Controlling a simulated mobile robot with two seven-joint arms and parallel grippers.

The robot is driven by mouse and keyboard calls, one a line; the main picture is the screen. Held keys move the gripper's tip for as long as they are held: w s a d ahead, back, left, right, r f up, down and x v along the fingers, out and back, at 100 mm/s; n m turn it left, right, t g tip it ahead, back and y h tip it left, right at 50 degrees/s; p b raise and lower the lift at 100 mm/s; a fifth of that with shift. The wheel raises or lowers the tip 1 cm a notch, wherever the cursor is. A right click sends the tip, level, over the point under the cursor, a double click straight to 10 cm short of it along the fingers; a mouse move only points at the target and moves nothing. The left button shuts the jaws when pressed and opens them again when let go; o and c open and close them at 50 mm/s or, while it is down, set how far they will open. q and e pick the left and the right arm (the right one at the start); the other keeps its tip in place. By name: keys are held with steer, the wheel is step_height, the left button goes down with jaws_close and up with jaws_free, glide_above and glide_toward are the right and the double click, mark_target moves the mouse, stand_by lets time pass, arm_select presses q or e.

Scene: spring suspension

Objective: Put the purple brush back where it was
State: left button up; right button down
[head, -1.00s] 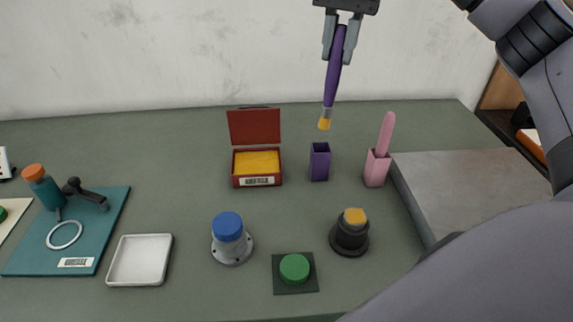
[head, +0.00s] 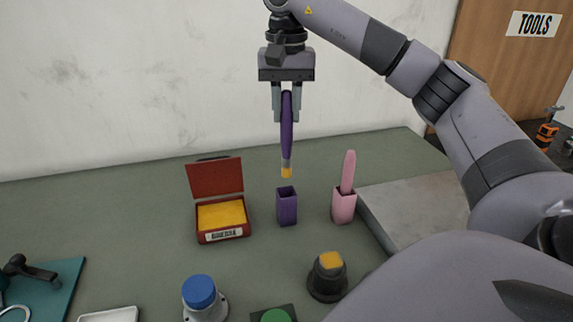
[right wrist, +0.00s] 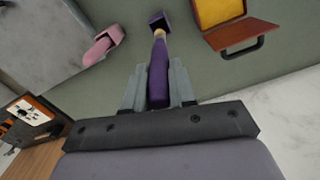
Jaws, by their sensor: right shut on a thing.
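The purple brush (head: 286,127) hangs nearly upright, its yellow tip down, in my right gripper (head: 287,112), which is shut on its handle. The purple holder (head: 287,206), a square open-topped cup, stands on the table just below the tip. In the head view a small gap shows between the tip and the holder. In the right wrist view the brush (right wrist: 159,80) points toward the holder (right wrist: 158,20), and its tip overlaps the holder's near edge; I cannot tell the depth there. My left gripper is not in view.
A pink holder (head: 343,208) with a pink brush stands to the right, beside a grey slab (head: 415,205). An open red box (head: 223,220) with a yellow inside is to the left. A black-based knob (head: 327,278) and a blue-capped piece (head: 203,300) stand in front.

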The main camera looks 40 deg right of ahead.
steer(key=b, duration=0.3)
glide_above(287, 176)
steer(key=f, duration=0.5)
steer(key=w+f, duration=0.1)
steer(key=f, duration=0.1)
steer(key=shift+d+f, duration=0.25)
steer(key=shift+d, duration=0.1)
steer(key=shift+f+p, duration=0.5)
steer(key=shift+f, duration=2.2)
steer(key=c, duration=0.9)
jaws_free()
steer(key=shift+f, duration=0.1)
